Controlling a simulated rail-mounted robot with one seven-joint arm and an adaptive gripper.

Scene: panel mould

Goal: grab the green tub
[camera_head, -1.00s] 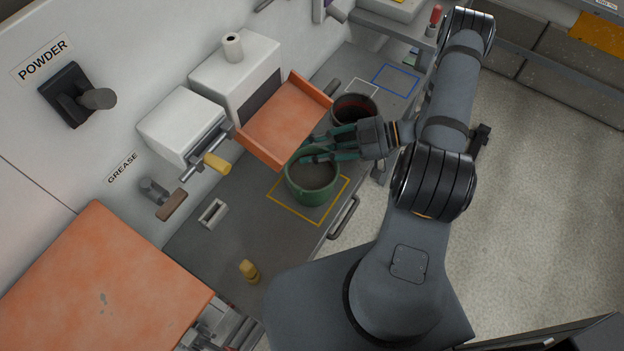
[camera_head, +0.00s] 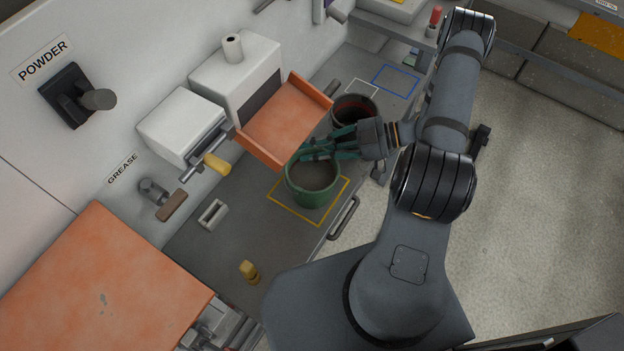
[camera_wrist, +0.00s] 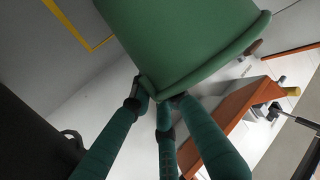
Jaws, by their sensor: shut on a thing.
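The green tub (camera_head: 313,190) stands upright inside the yellow outlined square (camera_head: 288,211) on the grey bench, with dark grey content showing in its open top. My gripper (camera_head: 316,152) reaches in from the right and is shut on the tub's far rim. In the wrist view, the green tub (camera_wrist: 180,40) fills the top, and the fingers of my gripper (camera_wrist: 160,98) close together at its rim. The exact contact on the inner side of the wall is hidden.
A dark tub with a red inside (camera_head: 355,108) stands close behind my gripper. An orange tray (camera_head: 285,120) slopes beside the green tub at upper left. A yellow-handled lever (camera_head: 216,164), a small grey holder (camera_head: 212,214) and a yellow object (camera_head: 249,271) lie to the left.

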